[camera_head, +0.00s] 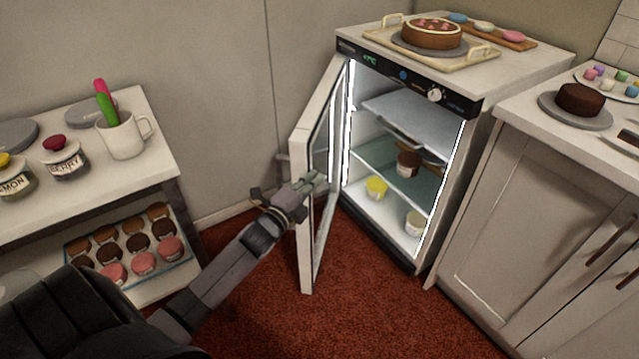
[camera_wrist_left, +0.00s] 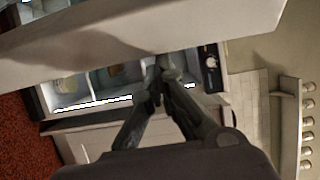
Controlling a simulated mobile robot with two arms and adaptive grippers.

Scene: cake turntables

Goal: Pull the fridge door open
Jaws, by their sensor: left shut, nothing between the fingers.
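The fridge (camera_head: 445,200) is a white under-counter unit with a black control panel and a lit interior. Its door (camera_head: 310,190) stands wide open, swung out to the left, with a glass pane in a white frame. My left gripper (camera_head: 308,186) is shut and empty at the door's outer edge, about mid-height; I cannot tell whether it touches the door. In the left wrist view the gripper's fingertips (camera_wrist_left: 160,68) meet just below the pale door edge (camera_wrist_left: 150,35), with the lit interior (camera_wrist_left: 95,85) behind. My right gripper is not in view.
A tray (camera_head: 460,62) with a cake sits on top. A white cabinet (camera_head: 530,210) stands right, a shelf unit (camera_head: 60,205) left. Red carpet (camera_head: 370,310) in front is clear.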

